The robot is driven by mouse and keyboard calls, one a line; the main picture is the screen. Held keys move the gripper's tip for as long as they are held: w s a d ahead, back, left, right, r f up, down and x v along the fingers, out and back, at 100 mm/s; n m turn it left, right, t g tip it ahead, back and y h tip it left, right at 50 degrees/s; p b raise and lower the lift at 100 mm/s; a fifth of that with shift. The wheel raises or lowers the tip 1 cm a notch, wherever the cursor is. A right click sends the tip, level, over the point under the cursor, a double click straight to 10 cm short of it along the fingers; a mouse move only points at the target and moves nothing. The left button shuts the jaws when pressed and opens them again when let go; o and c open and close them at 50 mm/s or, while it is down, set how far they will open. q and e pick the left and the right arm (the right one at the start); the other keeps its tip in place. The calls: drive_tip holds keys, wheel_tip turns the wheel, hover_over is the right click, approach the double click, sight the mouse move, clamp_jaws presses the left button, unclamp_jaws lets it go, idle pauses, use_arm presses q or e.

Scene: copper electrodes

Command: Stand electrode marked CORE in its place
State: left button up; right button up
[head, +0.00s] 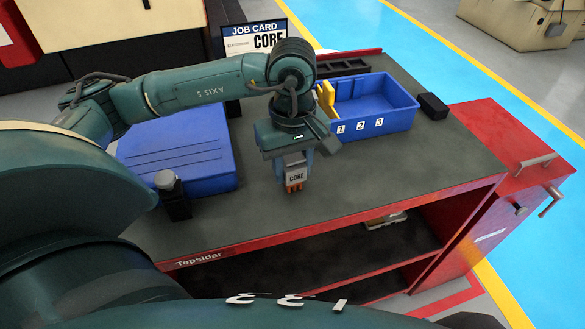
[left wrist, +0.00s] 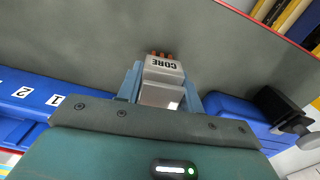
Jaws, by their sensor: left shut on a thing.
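The electrode marked CORE (head: 296,173) is a pale grey block with copper prongs at its lower end. My left gripper (head: 297,162) is shut on it and holds it roughly upright over the bare middle of the table, prongs down. In the left wrist view the electrode (left wrist: 162,69) sits between the two fingers, its label upside down. Whether the prongs touch the table is hard to tell. A job card (head: 254,38) reading CORE stands at the back. A blue bin (head: 372,118) labelled 1, 2, 3 stands right of the gripper. My right gripper is not in view.
A blue box (head: 185,155) with dark lines on top lies at left. Yellow pieces (head: 326,98) show at the bin's left end. A small black block (head: 432,106) sits right of the bin. The table's (head: 400,175) front right is clear.

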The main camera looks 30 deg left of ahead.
use_arm(q)
clamp_jaws()
